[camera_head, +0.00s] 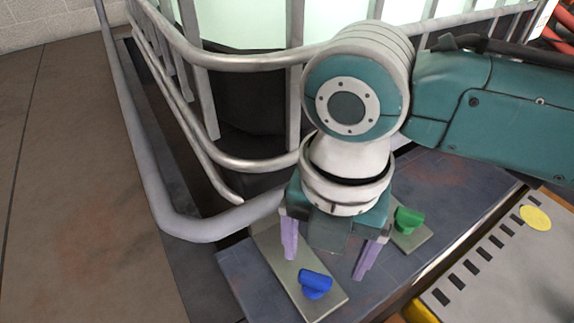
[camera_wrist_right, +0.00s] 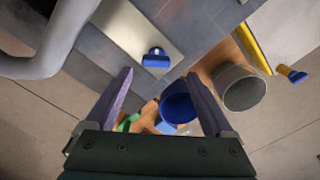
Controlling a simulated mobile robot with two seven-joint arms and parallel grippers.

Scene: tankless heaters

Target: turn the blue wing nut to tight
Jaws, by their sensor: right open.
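The blue wing nut (camera_head: 316,283) sits on a beige metal plate (camera_head: 272,240) on the dark blue-grey bench, in front of my right gripper in the head view. My right gripper (camera_head: 328,256) points down with its two purple fingers spread apart and nothing between them. In the right wrist view the blue wing nut (camera_wrist_right: 155,59) lies beyond the open fingertips (camera_wrist_right: 160,74), roughly centred between them and apart from both. A green wing nut (camera_head: 408,220) sits on another plate, partly behind my gripper. My left gripper is not in view.
Metal railing (camera_head: 270,164) runs behind and left of the bench. A panel with dark slots and a yellow disc (camera_head: 536,217) is at the right. The right wrist view shows a blue bucket (camera_wrist_right: 178,106) and a grey cylinder (camera_wrist_right: 242,90). Open floor (camera_head: 70,180) lies left.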

